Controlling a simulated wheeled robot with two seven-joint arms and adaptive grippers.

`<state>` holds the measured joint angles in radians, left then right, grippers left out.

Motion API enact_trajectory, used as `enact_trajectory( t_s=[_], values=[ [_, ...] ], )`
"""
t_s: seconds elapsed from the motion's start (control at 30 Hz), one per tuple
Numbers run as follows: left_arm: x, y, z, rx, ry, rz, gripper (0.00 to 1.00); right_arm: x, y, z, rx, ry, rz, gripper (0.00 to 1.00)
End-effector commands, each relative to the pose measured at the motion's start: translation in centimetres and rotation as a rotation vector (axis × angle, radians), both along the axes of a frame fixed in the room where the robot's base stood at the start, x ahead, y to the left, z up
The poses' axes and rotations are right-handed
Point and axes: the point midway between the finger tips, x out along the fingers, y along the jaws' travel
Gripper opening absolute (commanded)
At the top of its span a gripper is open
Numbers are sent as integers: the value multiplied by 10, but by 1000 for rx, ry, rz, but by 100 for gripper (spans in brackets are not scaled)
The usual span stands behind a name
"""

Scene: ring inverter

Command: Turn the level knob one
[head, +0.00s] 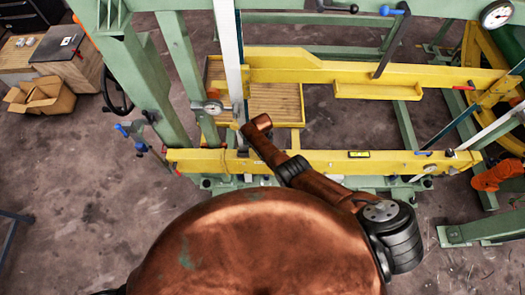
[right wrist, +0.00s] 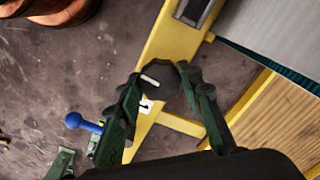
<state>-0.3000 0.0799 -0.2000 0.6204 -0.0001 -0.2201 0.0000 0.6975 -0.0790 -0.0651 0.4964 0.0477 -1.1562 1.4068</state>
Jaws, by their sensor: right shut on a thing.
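A dark knob (right wrist: 160,82) with a white mark line on its face shows in the right wrist view, on a yellow beam (right wrist: 180,30). My right gripper (right wrist: 160,76) has one finger on each side of the knob and is shut on it. A small white label with a dark mark (right wrist: 146,106) is just below the knob, partly covered by a finger. In the head view my right arm reaches up and left to the near yellow beam (head: 310,160); its fingers and the knob cannot be made out there. My left gripper is not in view.
A blue-tipped lever (right wrist: 82,122) is close to the left finger in the wrist view. In the head view a pale upright (head: 229,50), a green post (head: 187,75) and a round gauge (head: 212,107) stand near my arm. A cardboard box (head: 40,95) sits far left. Floor at left is mostly clear.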

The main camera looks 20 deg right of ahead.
Motion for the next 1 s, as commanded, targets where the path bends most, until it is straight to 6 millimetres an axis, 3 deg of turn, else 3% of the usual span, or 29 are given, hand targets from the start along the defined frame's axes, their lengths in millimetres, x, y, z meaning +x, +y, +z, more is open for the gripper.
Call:
enact_trajectory(
  t_s=[0.3,0.77,0.8,1.0],
  values=[
    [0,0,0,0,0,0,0,0,0,0,0,-1,-95,10],
    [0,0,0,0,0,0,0,0,0,0,-1,0,-106,10],
    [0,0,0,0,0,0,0,1,0,0,-1,0,-106,35],
    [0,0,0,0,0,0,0,0,0,0,-1,0,-105,49]
  ],
)
